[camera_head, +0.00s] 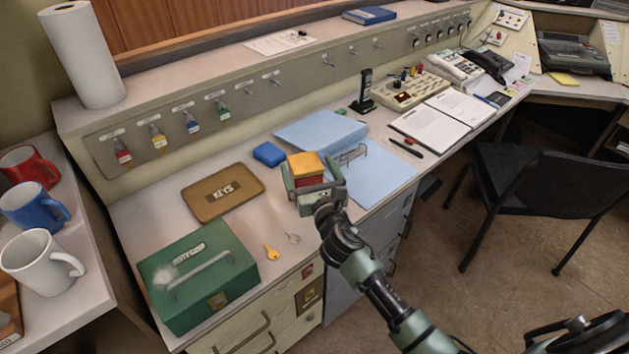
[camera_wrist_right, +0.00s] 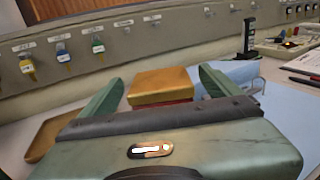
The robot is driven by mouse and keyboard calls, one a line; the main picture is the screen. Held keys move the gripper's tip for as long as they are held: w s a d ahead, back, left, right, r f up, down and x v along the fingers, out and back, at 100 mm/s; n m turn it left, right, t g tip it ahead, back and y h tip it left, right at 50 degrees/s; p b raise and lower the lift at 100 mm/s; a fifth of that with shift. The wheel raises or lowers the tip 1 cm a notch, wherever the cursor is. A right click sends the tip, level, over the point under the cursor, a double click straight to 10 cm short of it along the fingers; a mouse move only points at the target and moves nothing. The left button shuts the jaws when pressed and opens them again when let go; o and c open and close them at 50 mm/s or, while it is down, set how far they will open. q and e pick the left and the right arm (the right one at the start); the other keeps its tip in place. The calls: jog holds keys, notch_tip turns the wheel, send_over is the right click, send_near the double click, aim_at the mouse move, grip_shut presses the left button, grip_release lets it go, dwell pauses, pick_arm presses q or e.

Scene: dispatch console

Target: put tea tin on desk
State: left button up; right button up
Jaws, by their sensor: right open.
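The tea tin, a small box with a yellow-gold lid (camera_head: 305,163) and red sides, is at the desk (camera_head: 234,218), near the blue folder. In the right wrist view the tin (camera_wrist_right: 161,84) shows its gold top and a strip of red between the fingers. My right gripper (camera_head: 312,176) is open, with one green finger on each side of the tin. The gripper body hides the tin's lower part, so I cannot tell whether its base touches the desk. My left gripper is not in view.
A blue folder (camera_head: 385,176) lies right. Three mugs stand far left. A black chair (camera_head: 545,180) stands right.

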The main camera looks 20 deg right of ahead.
jog(key=s, duration=0.6)
jog(key=shift+s+a, duration=0.15)
jog(key=shift+s, duration=0.15)
